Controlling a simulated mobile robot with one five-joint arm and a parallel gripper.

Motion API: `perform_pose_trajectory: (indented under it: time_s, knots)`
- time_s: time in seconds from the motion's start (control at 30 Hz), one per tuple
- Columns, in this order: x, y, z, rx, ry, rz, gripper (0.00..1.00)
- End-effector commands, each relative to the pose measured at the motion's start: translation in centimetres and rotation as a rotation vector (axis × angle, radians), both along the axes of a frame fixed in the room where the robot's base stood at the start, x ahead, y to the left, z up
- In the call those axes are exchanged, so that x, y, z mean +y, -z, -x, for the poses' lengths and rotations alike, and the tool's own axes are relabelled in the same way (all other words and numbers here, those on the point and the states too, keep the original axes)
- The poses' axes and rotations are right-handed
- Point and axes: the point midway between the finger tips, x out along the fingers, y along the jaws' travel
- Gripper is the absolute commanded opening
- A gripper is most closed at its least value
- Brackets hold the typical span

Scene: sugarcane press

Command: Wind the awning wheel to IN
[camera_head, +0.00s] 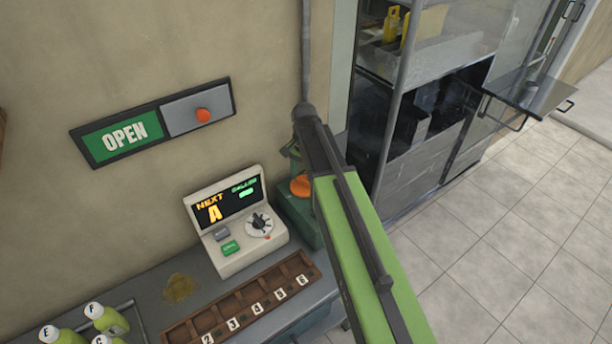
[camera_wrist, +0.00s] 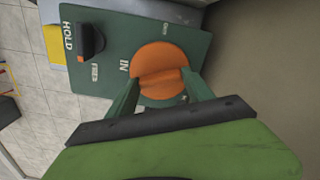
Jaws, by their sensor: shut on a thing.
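The orange awning wheel (camera_wrist: 160,56) is a round knob with a raised bar across it, on a green panel (camera_wrist: 112,40) marked IN beside the wheel. My gripper (camera_wrist: 160,82) has its two green fingers on either side of the wheel's bar and is shut on it. The fingers and wrist hide the wheel's near edge. In the head view the wheel (camera_head: 301,186) shows partly behind my arm, on a green box by the wall; the fingers are mostly hidden there.
The panel also has a black knob (camera_wrist: 90,40) near the word HOLD. A white call display (camera_head: 235,220) stands left of the wheel, behind a wooden numbered tray (camera_head: 190,332). An OPEN sign (camera_head: 125,133) hangs on the wall. Metal cabinets (camera_head: 425,150) stand right; tiled floor is clear.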

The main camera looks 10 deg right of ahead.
Motion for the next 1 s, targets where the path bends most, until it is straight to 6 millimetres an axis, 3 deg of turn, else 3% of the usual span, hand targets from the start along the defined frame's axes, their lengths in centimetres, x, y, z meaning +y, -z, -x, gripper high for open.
perform_pose_trajectory:
  time_s: [0.5,1.0]
  knots:
    - [-0.03,-0.02,-0.27,-0.008,0.356,0.001,0.2]
    - [-0.04,-0.02,-0.26,-0.008,0.439,0.001,0.2]
